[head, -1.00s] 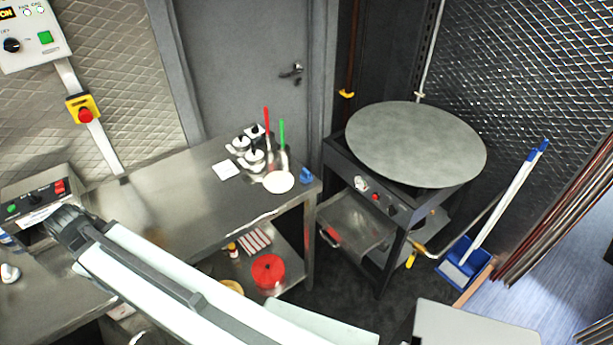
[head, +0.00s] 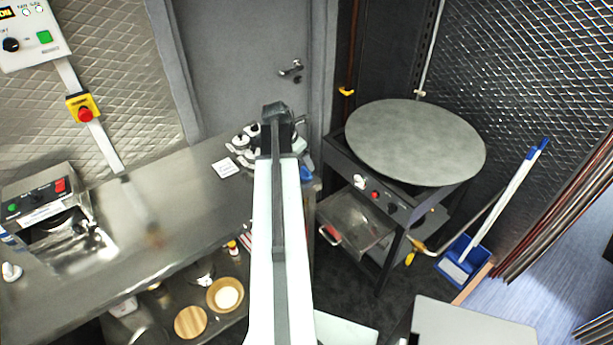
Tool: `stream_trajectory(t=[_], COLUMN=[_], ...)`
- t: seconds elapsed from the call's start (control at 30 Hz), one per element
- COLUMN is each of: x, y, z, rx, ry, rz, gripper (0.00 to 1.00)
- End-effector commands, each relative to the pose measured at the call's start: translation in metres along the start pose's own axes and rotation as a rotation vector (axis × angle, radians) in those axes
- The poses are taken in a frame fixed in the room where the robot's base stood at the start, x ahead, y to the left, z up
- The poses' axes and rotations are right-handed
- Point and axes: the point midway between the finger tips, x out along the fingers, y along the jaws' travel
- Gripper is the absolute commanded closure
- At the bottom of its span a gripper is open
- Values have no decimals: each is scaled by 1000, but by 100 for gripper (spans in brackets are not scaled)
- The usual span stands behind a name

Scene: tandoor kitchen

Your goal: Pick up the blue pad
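A small blue thing (head: 306,173), which looks like the blue pad, sits at the right end of the steel counter (head: 185,195). My arm covers part of it in the head view. My gripper (head: 277,110) is in front of the counter's right end as seen here, up and left of the blue thing in the picture. I see the gripper from behind, and its fingers are hidden, so I cannot tell whether it is open or holds anything.
White-lidded pots (head: 243,140) and a white card (head: 225,167) lie left of my gripper. A stand with a large round griddle (head: 415,142) is to the right. A steel control box (head: 42,205) stands on the counter's left. The counter's middle is clear.

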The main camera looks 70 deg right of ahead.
Motion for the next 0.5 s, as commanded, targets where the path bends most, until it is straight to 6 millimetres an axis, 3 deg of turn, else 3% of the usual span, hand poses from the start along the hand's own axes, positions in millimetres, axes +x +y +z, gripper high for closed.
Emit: stream_trajectory(t=[0.07, 0.27, 0.5], x=[17, 21, 61], y=[0, 1, 4], z=[-2, -2, -8], rx=[1, 1, 3], ry=[0, 1, 1], rz=[0, 0, 0], gripper=[32, 32, 32])
